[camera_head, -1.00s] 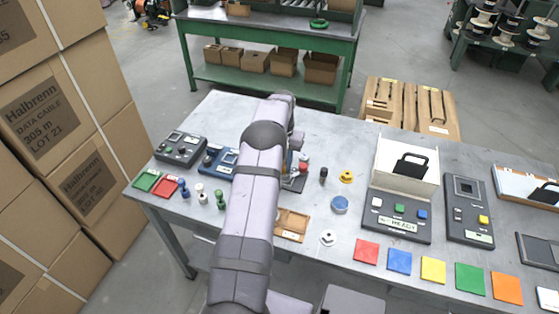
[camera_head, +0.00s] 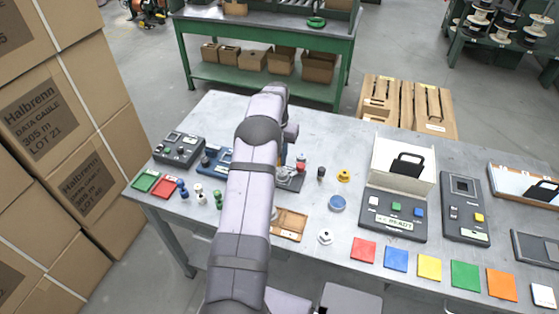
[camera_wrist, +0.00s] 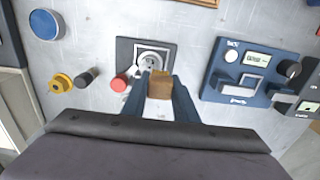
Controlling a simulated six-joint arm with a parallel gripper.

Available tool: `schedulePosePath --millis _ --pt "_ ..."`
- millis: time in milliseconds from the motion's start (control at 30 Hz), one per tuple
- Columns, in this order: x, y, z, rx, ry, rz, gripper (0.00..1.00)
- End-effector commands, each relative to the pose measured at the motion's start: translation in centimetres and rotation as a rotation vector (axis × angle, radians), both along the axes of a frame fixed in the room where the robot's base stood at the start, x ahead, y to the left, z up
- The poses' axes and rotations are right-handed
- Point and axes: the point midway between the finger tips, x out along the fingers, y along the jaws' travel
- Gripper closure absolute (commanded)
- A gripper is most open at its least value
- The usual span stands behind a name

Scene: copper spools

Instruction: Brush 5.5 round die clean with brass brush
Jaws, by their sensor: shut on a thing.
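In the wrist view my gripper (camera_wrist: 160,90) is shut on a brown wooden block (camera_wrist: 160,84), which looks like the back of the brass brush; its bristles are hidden. Just beyond the block is a dark square plate (camera_wrist: 125,47) with a round, light metal piece (camera_wrist: 151,58) on it, which may be the 5.5 round die. The block's tip overlaps the piece's near edge in the picture; I cannot tell whether they touch. In the head view my arm hides the gripper and block. The dark plate (camera_head: 291,184) shows partly to the arm's right.
A red knob (camera_wrist: 118,84) sits by the plate's corner. A dark cylinder (camera_wrist: 86,76), yellow part (camera_wrist: 60,83) and blue disc (camera_wrist: 45,24) lie to the left. A blue instrument (camera_wrist: 236,83) stands to the right. Coloured tiles (camera_head: 430,267) line the table's front.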

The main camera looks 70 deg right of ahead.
Motion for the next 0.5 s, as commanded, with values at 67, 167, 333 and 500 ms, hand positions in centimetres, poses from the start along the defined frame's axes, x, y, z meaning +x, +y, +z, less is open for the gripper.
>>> schedulePosePath --millis 67,167,333,500 --pt "0.0 0.1 1.0 0.002 0.0 0.0 0.95" --pt "0.0 0.0 1.9 0.001 0.0 0.0 0.95" --pt "0.0 0.0 3.4 0.001 0.0 0.0 0.95" --pt "0.0 0.0 4.8 0.002 0.001 0.0 0.95"
